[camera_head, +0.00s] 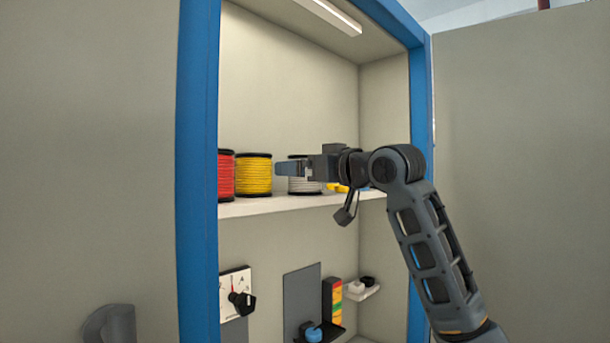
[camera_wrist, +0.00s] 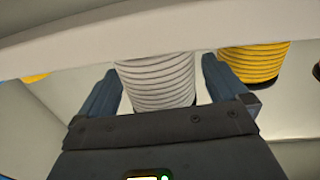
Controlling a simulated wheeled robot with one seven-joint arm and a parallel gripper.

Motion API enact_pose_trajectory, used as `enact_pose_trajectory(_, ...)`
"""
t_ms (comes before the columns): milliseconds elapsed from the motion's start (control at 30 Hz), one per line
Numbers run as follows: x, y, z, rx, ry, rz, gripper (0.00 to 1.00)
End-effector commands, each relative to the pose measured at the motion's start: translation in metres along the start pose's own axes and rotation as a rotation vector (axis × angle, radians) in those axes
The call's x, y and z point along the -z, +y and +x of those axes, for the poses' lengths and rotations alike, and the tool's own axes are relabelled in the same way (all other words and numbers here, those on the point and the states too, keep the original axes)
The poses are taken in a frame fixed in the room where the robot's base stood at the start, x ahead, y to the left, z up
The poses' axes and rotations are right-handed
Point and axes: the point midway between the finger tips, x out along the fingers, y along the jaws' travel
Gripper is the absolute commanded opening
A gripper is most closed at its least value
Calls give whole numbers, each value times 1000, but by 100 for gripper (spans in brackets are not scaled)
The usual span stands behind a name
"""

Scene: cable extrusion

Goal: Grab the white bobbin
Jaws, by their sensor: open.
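The white bobbin (camera_head: 305,186) stands upright on the shelf, its upper part partly hidden behind my gripper (camera_head: 280,168) in the head view. In the wrist view, which looks upside down, the white bobbin (camera_wrist: 158,78) shows between the two blue fingers of my gripper (camera_wrist: 159,66). The fingers are apart, one on each side of it, with visible gaps. I cannot tell how deep the bobbin lies between them.
A yellow bobbin (camera_head: 253,175) and a red bobbin (camera_head: 226,175) stand to the left on the shelf (camera_head: 270,207). Small yellow items (camera_head: 338,187) lie right of the white bobbin. Blue cabinet posts (camera_head: 198,170) frame the opening. The space above the bobbins is clear.

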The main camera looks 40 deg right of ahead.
Motion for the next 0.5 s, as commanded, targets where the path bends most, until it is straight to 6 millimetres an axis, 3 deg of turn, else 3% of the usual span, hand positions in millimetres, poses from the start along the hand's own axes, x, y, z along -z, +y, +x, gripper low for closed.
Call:
enact_pose_trajectory(67, 0, 0, 0, 0, 0, 0, 98)
enact_pose_trajectory(500, 0, 0, 0, 0, 0, 0, 56)
